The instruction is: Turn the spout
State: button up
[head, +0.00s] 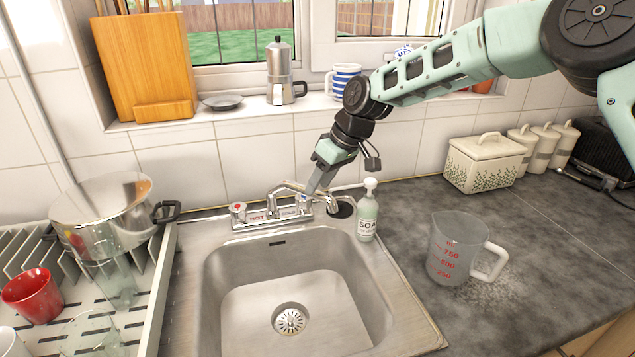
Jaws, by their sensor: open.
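The chrome spout (313,190) belongs to the faucet (268,211) at the back of the sink and points to the right, toward the soap bottle side. The faucet has a red-marked hot knob (238,211) on its left. My gripper (313,183) is open and hangs just behind and above the spout, close to the faucet's right side. Its fingertips overlap the spout in the picture; whether they touch it I cannot tell. The cold knob at the right end is largely hidden by my gripper and the spout.
A soap bottle (368,212) stands right of the spout. The steel sink (350,295) is empty. A measuring jug (456,250) stands on the counter at right. A pot (105,215) sits on the dish rack at left. A moka pot (279,72) and striped mug (345,75) stand on the windowsill.

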jog(key=shift+x, duration=1.05)
grip_shut()
